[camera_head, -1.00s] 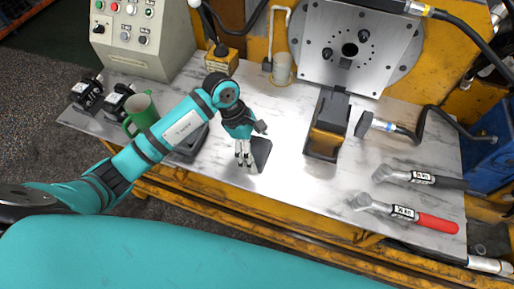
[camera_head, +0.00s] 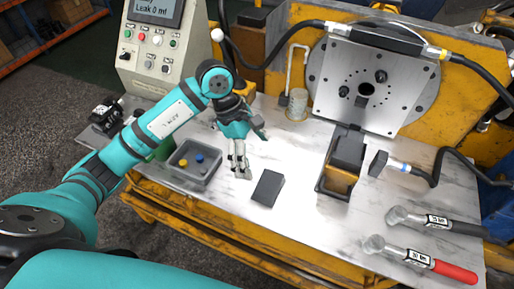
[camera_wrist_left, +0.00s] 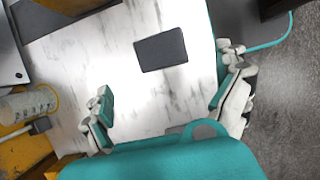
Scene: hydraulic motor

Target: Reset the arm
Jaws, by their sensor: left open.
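My left arm (camera_head: 165,120) comes in from the left and is raised over the marble-topped bench (camera_head: 310,215). Its gripper (camera_head: 240,174) points down above the bench, just left of a flat dark grey block (camera_head: 268,188). In the left wrist view the two fingers of the gripper (camera_wrist_left: 170,112) are spread apart with nothing between them. The dark block (camera_wrist_left: 161,50) lies beyond the fingertips, apart from them. My right gripper does not show.
A grey tray (camera_head: 209,177) with a blue and a yellow piece lies left of the gripper. The control box (camera_head: 150,50) stands at the back left. The motor plate (camera_head: 365,85) is at the back right. Two torque wrenches (camera_head: 420,262) (camera_head: 435,220) lie at the right.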

